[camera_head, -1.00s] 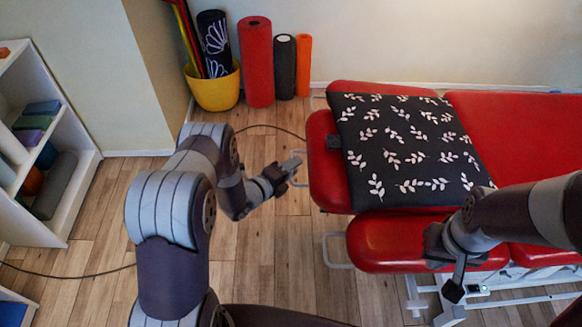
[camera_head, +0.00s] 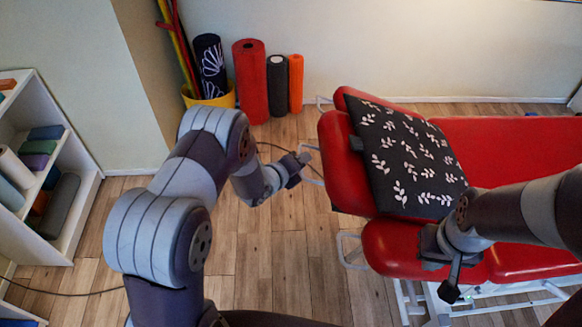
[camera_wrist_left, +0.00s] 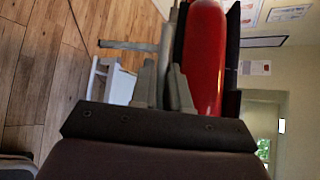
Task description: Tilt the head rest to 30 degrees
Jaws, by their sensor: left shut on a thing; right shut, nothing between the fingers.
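The head rest (camera_head: 342,170) is the red padded end section of the treatment table, and its left end is tilted up. A black leaf-patterned cover (camera_head: 408,160) lies over it and onto the table. My left gripper (camera_head: 304,159) is at the head rest's left end, shut on the grey metal handle (camera_head: 314,181). In the left wrist view, the fingers (camera_wrist_left: 166,82) are close together around a grey bar, beside the red padding (camera_wrist_left: 205,60). The exact grip is partly hidden. My right gripper (camera_head: 449,291) is shut and empty, in front of the table's near side.
A red arm pad (camera_head: 385,248) with a metal loop (camera_head: 349,249) is at the near side. A yellow bucket (camera_head: 213,97) and several upright rolls, one red (camera_head: 250,82), stand at the wall. A white shelf (camera_head: 84,205) is at left. Floor between is mostly clear.

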